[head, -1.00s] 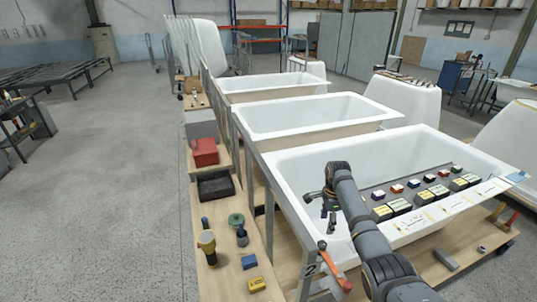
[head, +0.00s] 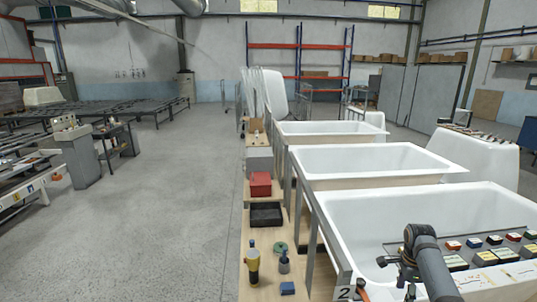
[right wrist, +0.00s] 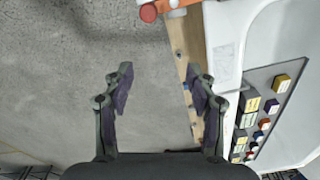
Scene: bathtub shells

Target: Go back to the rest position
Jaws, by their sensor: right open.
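My right gripper (head: 396,272) is at the lower right of the head view, over the left part of the nearest white bathtub shell (head: 345,215). In the right wrist view my right gripper (right wrist: 160,82) has its two dark fingers spread wide, with nothing between them. Grey floor shows below and between the fingers, and a wooden strip (right wrist: 183,70) lies behind the right finger. My left gripper is in neither current view.
A panel with several coloured blocks (head: 482,258) lies across the nearest tub; it also shows in the right wrist view (right wrist: 262,115). A wooden side shelf (head: 262,292) holds a red box (head: 260,184), a black tray (head: 266,215) and a yellow-and-black tool (head: 252,262).

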